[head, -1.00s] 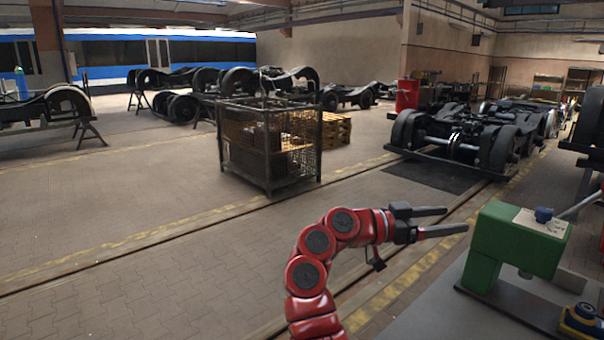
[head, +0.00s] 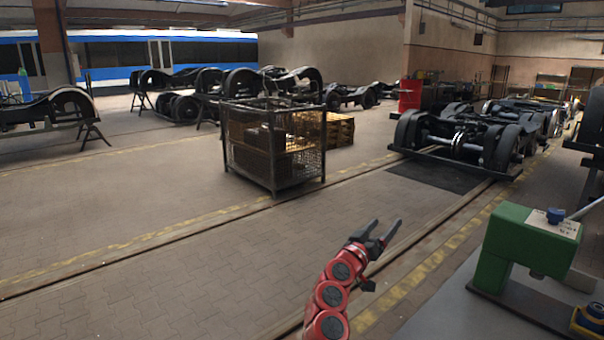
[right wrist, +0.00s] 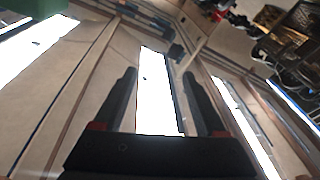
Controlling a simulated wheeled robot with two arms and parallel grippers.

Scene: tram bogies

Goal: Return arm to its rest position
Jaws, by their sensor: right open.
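My right arm is red with dark joint caps and stands in the lower middle of the head view. Its right gripper (head: 384,228) is open and empty, with both dark fingers apart and pointing up and to the right. In the right wrist view the two fingers of this gripper (right wrist: 165,85) are spread, with nothing between them but distant background. My left gripper does not show.
A green machine (head: 530,240) with a blue knob stands on a grey bench (head: 440,300) at the lower right, apart from my gripper. A wire mesh crate (head: 275,150) stands on the floor ahead. Wheeled bogies (head: 465,140) stand farther back.

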